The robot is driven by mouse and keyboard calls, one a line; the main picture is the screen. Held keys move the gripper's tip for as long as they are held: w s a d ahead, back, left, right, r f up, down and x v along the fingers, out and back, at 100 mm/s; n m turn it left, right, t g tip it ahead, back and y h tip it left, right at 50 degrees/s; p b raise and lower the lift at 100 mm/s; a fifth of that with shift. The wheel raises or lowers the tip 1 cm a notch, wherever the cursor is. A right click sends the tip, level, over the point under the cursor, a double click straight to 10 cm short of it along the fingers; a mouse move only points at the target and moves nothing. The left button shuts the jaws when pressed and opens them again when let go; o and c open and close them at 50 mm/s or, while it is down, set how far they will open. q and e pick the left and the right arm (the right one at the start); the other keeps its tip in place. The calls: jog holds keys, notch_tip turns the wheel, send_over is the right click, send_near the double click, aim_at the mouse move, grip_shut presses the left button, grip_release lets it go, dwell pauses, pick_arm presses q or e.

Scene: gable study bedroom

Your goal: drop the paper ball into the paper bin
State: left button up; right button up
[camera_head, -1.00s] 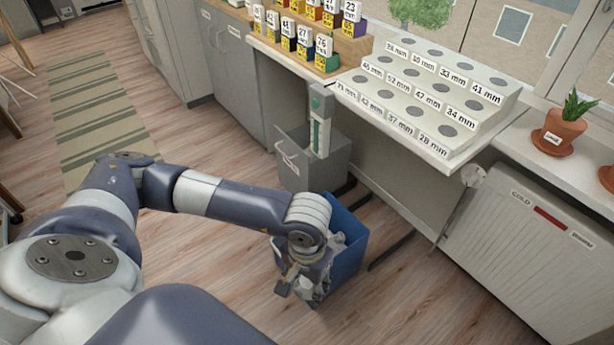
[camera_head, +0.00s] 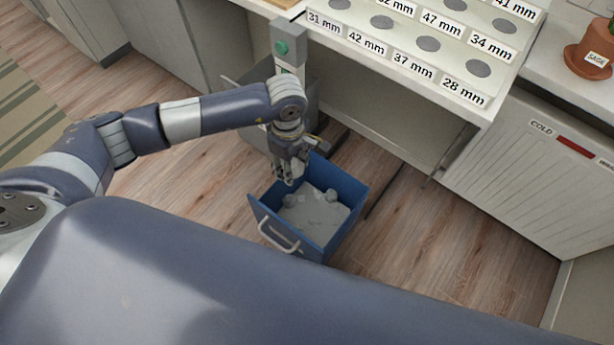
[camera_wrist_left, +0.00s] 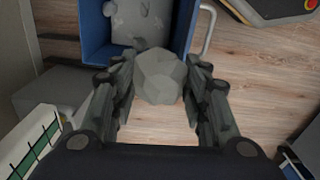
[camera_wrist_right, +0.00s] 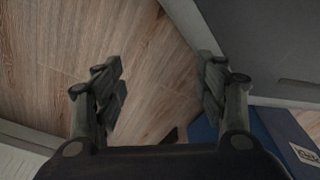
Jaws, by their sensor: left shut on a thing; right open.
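The paper ball (camera_wrist_left: 160,77), grey-white and faceted, is between the fingers of my left gripper (camera_wrist_left: 158,92), which is shut on it. In the head view my left gripper (camera_head: 283,180) is at the back left rim of an open blue bin (camera_head: 349,185); the ball is hard to make out there. The blue bin has a pale handle and grey crumpled paper (camera_head: 318,214) inside. In the left wrist view the bin (camera_wrist_left: 97,36) lies just beyond the ball, which overlaps its near rim. My right gripper (camera_wrist_right: 160,90) is open and empty, seen only in its wrist view.
A counter with a labelled hole rack (camera_head: 420,55) overhangs behind. Wood floor (camera_head: 430,250) is clear right of the blue bin.

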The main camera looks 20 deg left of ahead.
jog(key=w+a+r+b, duration=0.1)
jog(key=w+r+b, duration=0.1)
jog(key=w+b, duration=0.6)
pick_arm(q)
jog(key=w+d+f+n+b, duration=0.1)
jog(key=w+f+n+b, duration=0.1)
jog(key=f+n, duration=0.7)
jog(key=w+d+f+n+b, duration=0.1)
jog(key=w+f+n, duration=0.3)
jog(key=f+n, duration=0.5)
jog(key=shift+w+f+b, duration=0.35)
jog(key=shift+f+b, duration=0.5)
jog(key=shift+f, duration=0.35)
pick_arm(e)
notch_tip(320, 180, up, 18)
jog(key=w+t, duration=0.1)
jog(key=w, duration=0.1)
jog(key=shift+w+f+t, duration=0.15)
jog(key=shift+t, duration=0.25)
jog(key=shift+a, duration=0.1)
pick_arm(q)
jog(key=o, duration=0.9)
jog(key=shift+c, duration=0.2)
